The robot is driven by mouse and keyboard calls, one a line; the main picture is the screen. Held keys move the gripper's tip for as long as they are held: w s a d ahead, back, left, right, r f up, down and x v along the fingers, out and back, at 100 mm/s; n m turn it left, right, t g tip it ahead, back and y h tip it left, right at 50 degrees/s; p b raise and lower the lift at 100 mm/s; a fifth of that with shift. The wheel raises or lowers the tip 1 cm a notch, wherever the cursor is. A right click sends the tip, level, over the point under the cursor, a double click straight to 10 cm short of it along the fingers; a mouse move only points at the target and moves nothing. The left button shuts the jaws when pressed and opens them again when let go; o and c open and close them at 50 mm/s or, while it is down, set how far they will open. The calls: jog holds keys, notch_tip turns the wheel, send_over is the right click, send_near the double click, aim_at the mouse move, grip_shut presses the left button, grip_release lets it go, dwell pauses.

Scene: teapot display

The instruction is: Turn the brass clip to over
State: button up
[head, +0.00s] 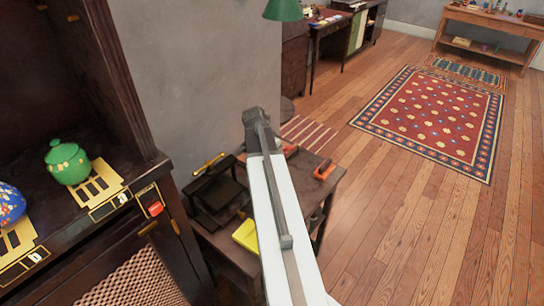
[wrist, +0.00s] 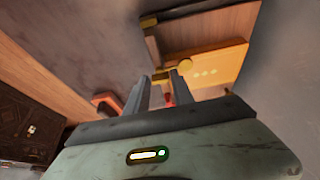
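In the wrist view my gripper (wrist: 160,78) has its two grey fingers apart, with nothing clearly held between them. Beyond the fingertips is a brass-yellow plate (wrist: 215,68) with pale dots. I cannot tell whether this knob is the brass clip, nor which way the clip is turned. A small red piece (wrist: 169,99) shows between the fingers. In the head view my arm covers the middle, and the fingertips cannot be made out.
A dark side table stands beside the cabinet, holding a black case (head: 215,195), a brass bar (head: 208,163), a yellow block (head: 246,235) and an orange-handled tool (head: 324,170). The cabinet shelf holds a green teapot (head: 68,163) and a blue teapot (head: 10,205).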

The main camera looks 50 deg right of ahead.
jog(key=shift+o, duration=1.2)
jog(key=p+v, duration=0.7)
jog(key=v, duration=0.1)
jog(key=shift+f, duration=0.15)
